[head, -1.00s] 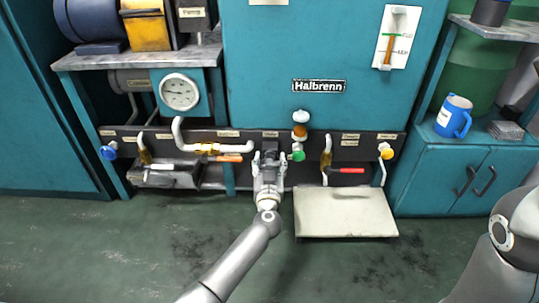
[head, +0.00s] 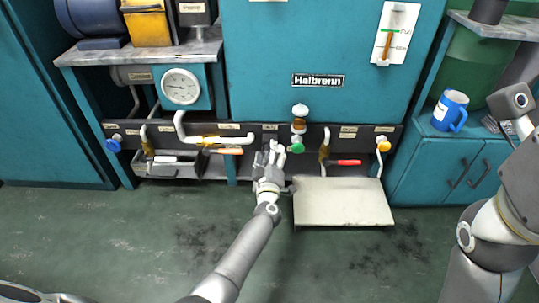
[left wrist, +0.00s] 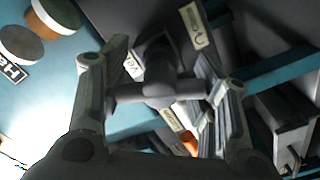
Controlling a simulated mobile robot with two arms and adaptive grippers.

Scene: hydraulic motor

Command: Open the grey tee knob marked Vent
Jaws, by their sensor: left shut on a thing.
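The grey tee knob (left wrist: 158,88) sits in the middle of the left wrist view, its crossbar running across between the fingers. A small label (left wrist: 133,66) beside it shows only the start of a word, like "Ve". My left gripper (head: 272,152) reaches the dark panel strip under the big teal tank. In the left wrist view its two fingers (left wrist: 164,82) stand on either side of the knob and are shut on its crossbar. In the head view the fingers hide most of the knob.
A green knob (head: 296,148) sits close to the right of the left gripper. An orange-handled lever (head: 226,151) is to its left, a red-handled lever (head: 345,162) and yellow knob (head: 383,146) to its right. A pale platform (head: 342,203) stands below. The floor in front is clear.

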